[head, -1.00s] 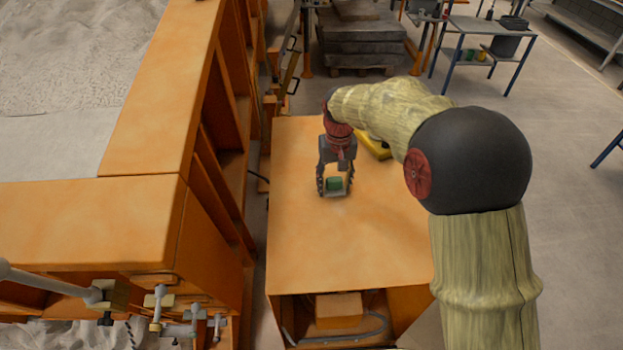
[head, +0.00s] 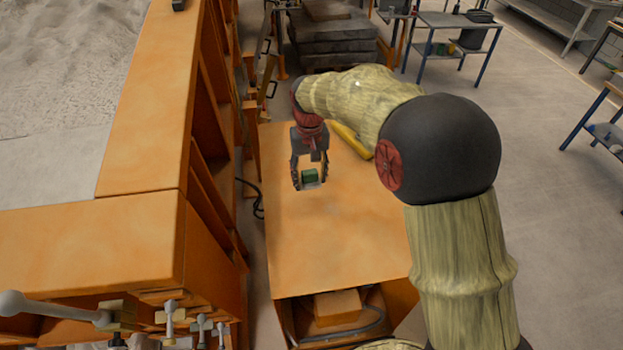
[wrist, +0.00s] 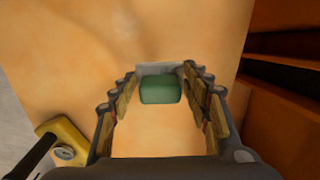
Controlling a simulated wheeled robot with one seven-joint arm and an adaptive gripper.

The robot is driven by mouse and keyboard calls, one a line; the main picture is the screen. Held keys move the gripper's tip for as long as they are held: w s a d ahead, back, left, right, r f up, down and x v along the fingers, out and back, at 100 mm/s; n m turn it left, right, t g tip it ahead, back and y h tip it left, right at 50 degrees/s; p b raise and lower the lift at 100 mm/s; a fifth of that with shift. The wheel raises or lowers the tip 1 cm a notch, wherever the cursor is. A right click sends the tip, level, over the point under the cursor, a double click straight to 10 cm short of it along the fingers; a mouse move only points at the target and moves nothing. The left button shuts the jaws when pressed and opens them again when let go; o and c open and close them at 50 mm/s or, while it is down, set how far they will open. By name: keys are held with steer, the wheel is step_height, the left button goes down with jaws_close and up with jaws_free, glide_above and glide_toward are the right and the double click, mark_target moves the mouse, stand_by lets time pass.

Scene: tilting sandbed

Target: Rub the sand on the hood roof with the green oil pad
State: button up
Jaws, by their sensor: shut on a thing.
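The green oil pad (head: 310,175) is a small green block with a pale grey part along one side; it also shows in the wrist view (wrist: 161,90). My gripper (head: 311,183) is shut on it, with a finger on either side in the wrist view (wrist: 160,88). It holds the pad over the orange hood roof (head: 340,230). I cannot tell for sure whether the pad touches the roof. I can make out no clear sand grains on the roof, only faint lighter patches on its surface.
A yellow object (head: 352,140) lies on the roof's far part behind my arm; it also shows in the wrist view (wrist: 62,142). The orange sandbed wall (head: 150,110) stands left, across a narrow gap. Metal levers (head: 170,318) are at lower left. The roof's near part is clear.

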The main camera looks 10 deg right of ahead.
mark_target(310, 173)
steer(key=r, duration=0.1)
steer(key=r+p, duration=0.1)
steer(key=shift+d+r, duration=0.2)
steer(key=shift+r, duration=0.1)
steer(key=shift+a+r, duration=0.1)
steer(key=shift+r, duration=0.15)
